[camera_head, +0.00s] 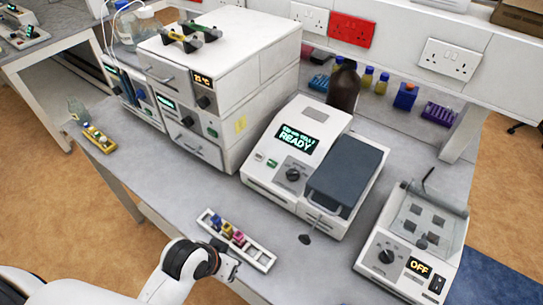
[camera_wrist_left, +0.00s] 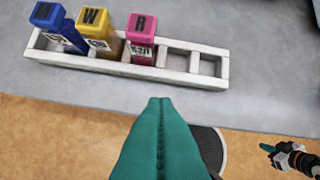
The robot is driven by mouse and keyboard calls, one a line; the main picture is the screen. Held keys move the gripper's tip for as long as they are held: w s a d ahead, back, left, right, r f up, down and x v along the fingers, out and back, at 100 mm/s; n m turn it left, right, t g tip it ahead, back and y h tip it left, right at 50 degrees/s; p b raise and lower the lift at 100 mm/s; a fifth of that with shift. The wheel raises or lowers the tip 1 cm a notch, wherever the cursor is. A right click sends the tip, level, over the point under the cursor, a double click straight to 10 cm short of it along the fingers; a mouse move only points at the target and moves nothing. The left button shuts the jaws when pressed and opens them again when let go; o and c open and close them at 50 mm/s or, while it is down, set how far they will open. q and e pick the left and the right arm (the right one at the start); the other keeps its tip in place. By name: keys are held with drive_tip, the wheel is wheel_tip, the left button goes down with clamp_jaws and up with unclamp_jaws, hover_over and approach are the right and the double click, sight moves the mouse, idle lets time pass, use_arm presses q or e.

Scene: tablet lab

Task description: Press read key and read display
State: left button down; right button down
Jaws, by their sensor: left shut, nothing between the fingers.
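The instrument (camera_head: 258,182) in the middle of the bench has a lit display (camera_head: 296,143) that reads READY, with a smaller upper line I cannot make out. A pale key and a green key (camera_head: 271,163) sit on its front below the display, left of a black knob (camera_head: 293,174). I cannot tell which is the read key. A dark grey lid (camera_head: 345,173) covers its right side. My left gripper (camera_head: 228,270) is in front of the instrument, apart from it, near the bench's front edge. Its teal fingers (camera_wrist_left: 158,103) are shut and empty.
A white rack (camera_head: 262,257) with blue, yellow and pink vials stands between my left gripper and the instrument; it also shows in the wrist view (camera_wrist_left: 208,80). A device reading OFF (camera_head: 419,267) is at right. Stacked units (camera_head: 195,145) stand at left. My right gripper (camera_wrist_left: 288,158) shows small.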

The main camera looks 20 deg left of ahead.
sight(272, 164)
use_arm(q)
drive_tip(key=w+r+n+t+h, duration=0.1)
drive_tip(key=w+r, duration=0.3)
drive_tip(key=w, duration=0.4)
drive_tip(key=w+r+n+t+h, duration=0.1)
drive_tip(key=w+r+t+h, duration=0.2)
drive_tip(key=w+r, duration=0.2)
drive_tip(key=w+r+t+h, duration=0.2)
drive_tip(key=w+r, duration=0.2)
drive_tip(key=w, duration=0.7)
drive_tip(key=shift+w+r+n+t, duration=0.4)
drive_tip(key=shift+f, duration=0.1)
drive_tip(key=w+f+b, duration=0.1)
drive_tip(key=f+b, duration=0.1)
drive_tip(key=w+f+b, duration=0.1)
drive_tip(key=f+b, duration=0.1)
drive_tip(key=f, duration=0.1)
drive_tip(key=w+d+f+b, duration=0.1)
drive_tip(key=f+b, duration=0.1)
drive_tip(key=b, duration=0.1)
drive_tip(key=shift+f, duration=0.15)
drive_tip(key=shift+w+f, duration=0.2)
drive_tip(key=shift+f, duration=0.15)
drive_tip(key=shift+d+b, duration=0.1)
drive_tip(key=shift+b, duration=0.2)
drive_tip(key=shift+w+f, duration=0.15)
drive_tip(key=shift+f, duration=0.2)
